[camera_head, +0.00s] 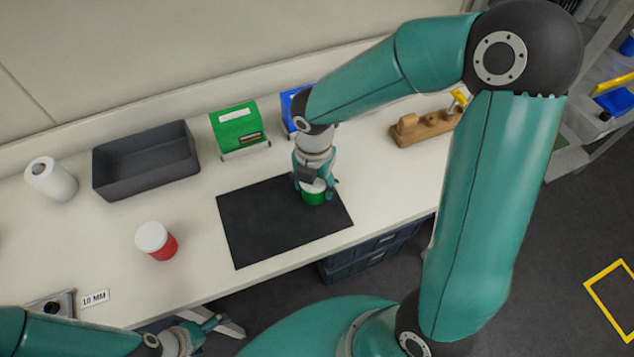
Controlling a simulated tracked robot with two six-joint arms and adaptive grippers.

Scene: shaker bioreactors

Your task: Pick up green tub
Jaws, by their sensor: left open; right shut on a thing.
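The green tub (314,198) with a white lid is at the right part of the black mat (262,225). My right gripper (315,184) comes down on it from above and is shut on it, with fingers around its upper part. Most of the lid is hidden by the gripper. I cannot tell whether the tub touches the mat. My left gripper (213,326) is open and empty at the bottom of the picture, in front of the table's near edge.
A red tub with a white lid (157,241) stands left of the mat. Behind are a paper roll (51,179), a grey bin (146,165), a green box (238,129), a partly hidden blue box (293,101) and a wooden block (425,127). A "10 MM" label (95,298) lies at front left.

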